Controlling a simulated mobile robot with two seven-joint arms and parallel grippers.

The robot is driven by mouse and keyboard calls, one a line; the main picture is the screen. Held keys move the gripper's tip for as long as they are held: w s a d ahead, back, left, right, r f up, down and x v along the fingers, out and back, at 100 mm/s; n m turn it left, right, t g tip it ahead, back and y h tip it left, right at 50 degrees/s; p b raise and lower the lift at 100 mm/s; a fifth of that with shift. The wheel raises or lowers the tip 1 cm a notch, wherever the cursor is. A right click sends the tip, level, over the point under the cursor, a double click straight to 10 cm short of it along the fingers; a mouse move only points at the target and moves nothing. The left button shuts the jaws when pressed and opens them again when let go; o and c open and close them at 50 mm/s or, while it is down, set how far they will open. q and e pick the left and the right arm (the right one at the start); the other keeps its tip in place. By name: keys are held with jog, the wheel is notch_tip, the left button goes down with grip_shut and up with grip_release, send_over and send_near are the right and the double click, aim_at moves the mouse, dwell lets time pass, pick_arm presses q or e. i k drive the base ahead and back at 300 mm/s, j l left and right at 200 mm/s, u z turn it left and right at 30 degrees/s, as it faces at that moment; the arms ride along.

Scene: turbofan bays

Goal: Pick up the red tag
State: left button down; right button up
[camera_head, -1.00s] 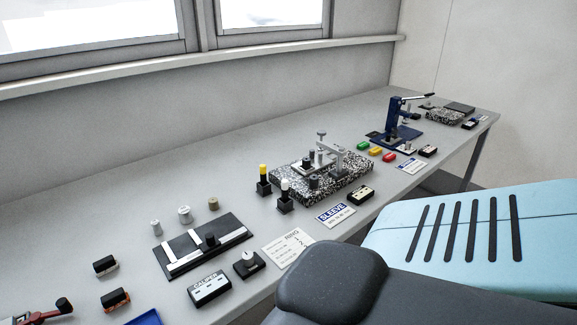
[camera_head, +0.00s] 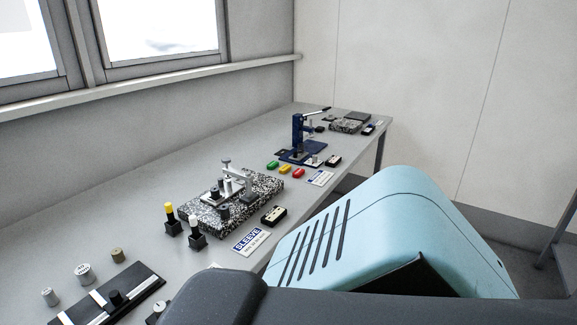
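A small red tag (camera_head: 298,173) lies on the grey bench, at the right end of a short row. A yellow tag (camera_head: 285,169) and a green tag (camera_head: 272,165) lie to its left. The row is in front of a blue lever press (camera_head: 300,146). A white card with blue print (camera_head: 320,177) lies just right of the red tag. Neither gripper shows in the head view. The light blue and dark grey body parts in the foreground are mine.
The bench (camera_head: 235,158) runs along the wall to the far right. A speckled block with a fixture (camera_head: 262,187) stands nearer than the tags. Upright yellow-topped (camera_head: 170,220) and white-topped (camera_head: 196,234) pieces stand left of it. Bench behind the block is clear.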

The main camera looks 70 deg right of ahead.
aim_at(298, 173)
jog(key=l+z, duration=0.1)
jog(key=l, duration=1.6)
jog(key=l+z, duration=0.15)
jog(key=l, duration=0.7)
jog(key=l+z, duration=0.1)
jog(key=l, duration=0.75)
jog(key=i+l+z, duration=0.1)
jog(key=l, duration=0.7)
jog(key=i+l, duration=0.1)
jog(key=l, duration=0.75)
jog(key=z, duration=0.05)
